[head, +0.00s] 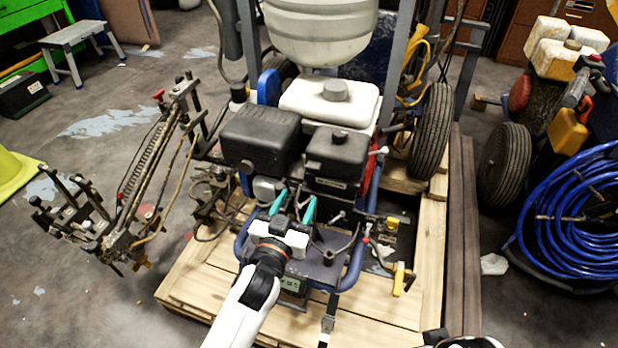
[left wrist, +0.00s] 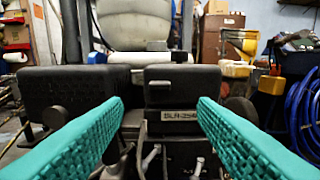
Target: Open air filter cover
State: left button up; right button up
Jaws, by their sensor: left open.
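Two black boxes sit side by side on the engine of the line striper. The left, wider box (head: 260,137) has a round knob (left wrist: 55,117) on its front and looks like the air filter cover; it is closed. The right black box (head: 336,160) has a cap on top and a label on its front, seen in the left wrist view (left wrist: 172,90). My left gripper (head: 294,206) is open and empty, in front of and below the boxes, apart from them. Its teal fingers flank the right box in the left wrist view.
A white tank (head: 330,100) stands behind the boxes, under a large pale container (head: 318,30). Levers and a blue frame (head: 355,262) surround my left gripper. The machine stands on a wooden pallet (head: 195,277). A coiled blue hose (head: 575,220) lies at right.

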aim_at(311, 170)
pick_arm(q)
jog(key=b+x, duration=0.1)
jog(key=x, duration=0.6)
jog(key=shift+f, duration=0.15)
jog(key=shift+b+x, duration=0.3)
jog(key=shift+x, duration=0.7)
jog(key=shift+w+d, duration=0.1)
jog(key=shift+w, duration=0.2)
pick_arm(e)
jog(key=w, duration=0.1)
jog(key=w+t, duration=0.1)
jog(key=w, duration=0.1)
jog(key=shift+a+f+t, duration=0.4)
pick_arm(q)
jog(key=shift+c, duration=0.2)
grip_shut()
